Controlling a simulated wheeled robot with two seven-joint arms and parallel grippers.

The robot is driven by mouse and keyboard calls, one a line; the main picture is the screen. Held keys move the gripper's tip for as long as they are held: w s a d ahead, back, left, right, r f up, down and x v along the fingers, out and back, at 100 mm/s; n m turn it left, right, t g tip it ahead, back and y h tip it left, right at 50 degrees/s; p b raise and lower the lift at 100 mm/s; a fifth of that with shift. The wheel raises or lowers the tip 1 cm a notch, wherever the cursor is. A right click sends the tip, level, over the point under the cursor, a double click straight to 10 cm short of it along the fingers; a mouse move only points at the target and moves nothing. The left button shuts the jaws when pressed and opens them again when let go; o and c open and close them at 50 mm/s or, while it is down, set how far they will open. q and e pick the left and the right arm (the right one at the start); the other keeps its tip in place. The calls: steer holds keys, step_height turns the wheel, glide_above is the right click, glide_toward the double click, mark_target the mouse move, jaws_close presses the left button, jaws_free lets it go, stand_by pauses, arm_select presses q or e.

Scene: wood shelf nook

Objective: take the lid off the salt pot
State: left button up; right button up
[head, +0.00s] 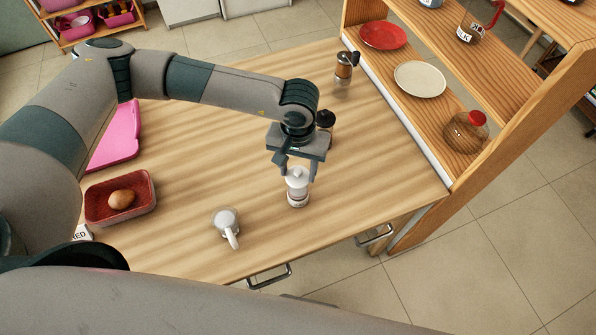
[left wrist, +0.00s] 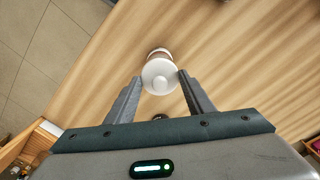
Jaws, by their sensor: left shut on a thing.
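The salt pot (head: 298,199) is a small upright white pot with a label, on the wooden table near its front right part. Its white lid (head: 297,174) is at the top of the pot, between the fingers of my left gripper (head: 298,170). The left gripper points down and is shut on the lid. In the left wrist view the round lid (left wrist: 160,77) lies between the fingertips, with part of the pot (left wrist: 159,53) showing behind it. I cannot tell whether the lid is still seated or slightly raised. My right gripper is not in view.
A red tray (head: 92,207) holds a brown, egg-like thing. A dark-topped jar (head: 326,120) is close behind the gripper; another jar (head: 344,70) is farther back. A wooden shelf (head: 420,120) with plates borders the right.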

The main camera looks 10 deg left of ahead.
mark_target(296, 171)
arm_select(q)
steer(key=shift+r+b, duration=0.75)
steer(key=shift+r, duration=0.05)
step_height(296, 171, up, 2)
steer(key=shift+s+a+r+b, duration=0.1)
steer(key=shift+a+r+b, duration=0.1)
steer(key=shift+b, duration=0.65)
steer(key=s+a+r+b, duration=0.4)
steer(key=s+a+r, duration=0.3)
steer(key=a, duration=0.1)
steer(key=shift+s+a+b, duration=0.15)
steer(key=shift+s+b, duration=0.15)
